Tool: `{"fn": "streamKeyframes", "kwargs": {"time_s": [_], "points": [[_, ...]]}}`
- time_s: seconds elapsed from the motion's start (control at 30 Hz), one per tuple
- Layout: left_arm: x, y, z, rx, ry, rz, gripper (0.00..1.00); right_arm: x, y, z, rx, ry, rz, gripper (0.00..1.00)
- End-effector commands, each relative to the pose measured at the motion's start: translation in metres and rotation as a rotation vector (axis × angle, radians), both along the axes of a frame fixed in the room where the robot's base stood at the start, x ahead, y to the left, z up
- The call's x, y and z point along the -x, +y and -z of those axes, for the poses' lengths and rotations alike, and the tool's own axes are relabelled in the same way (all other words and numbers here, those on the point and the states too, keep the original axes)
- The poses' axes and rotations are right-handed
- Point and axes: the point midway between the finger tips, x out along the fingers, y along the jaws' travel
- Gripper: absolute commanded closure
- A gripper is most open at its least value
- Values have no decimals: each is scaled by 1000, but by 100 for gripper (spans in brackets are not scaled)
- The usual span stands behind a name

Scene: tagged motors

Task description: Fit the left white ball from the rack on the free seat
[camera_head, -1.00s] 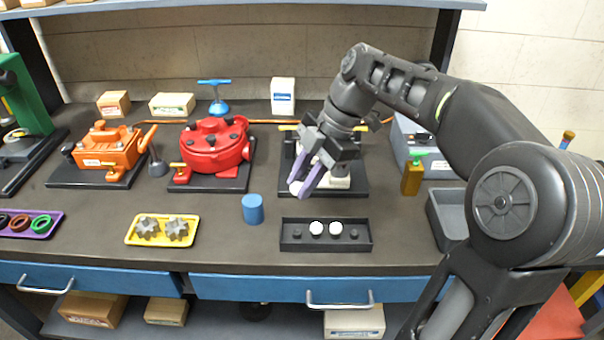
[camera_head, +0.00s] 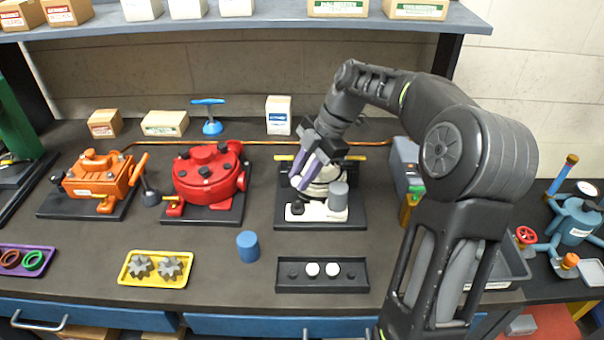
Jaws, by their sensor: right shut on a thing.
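My right gripper (camera_head: 310,172), with purple fingers, is over the white machine (camera_head: 320,212) on its black base. It is shut on a small white ball, which is mostly hidden among the fingers and the white parts behind. The black rack (camera_head: 322,287) lies in front of the machine. Two white balls sit in its middle, a left one (camera_head: 312,269) and a right one (camera_head: 332,269). The rack's two end places look dark. The gripper and wrist cover the machine's upper part, so I cannot make out the free seat. My left gripper is out of view.
A blue cylinder (camera_head: 247,246) stands left of the rack. A yellow tray (camera_head: 155,282) holds grey gears. A red machine (camera_head: 208,175) and an orange one (camera_head: 102,180) stand to the left. A grey bin (camera_head: 508,268) is at the right, partly behind my arm.

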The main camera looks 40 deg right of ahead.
Motion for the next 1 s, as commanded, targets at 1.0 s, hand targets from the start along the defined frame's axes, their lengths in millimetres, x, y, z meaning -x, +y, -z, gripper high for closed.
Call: {"fn": "streamKeyframes", "kwargs": {"time_s": [1.0], "points": [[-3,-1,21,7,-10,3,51,0,0,44,0,0,0,100]]}}
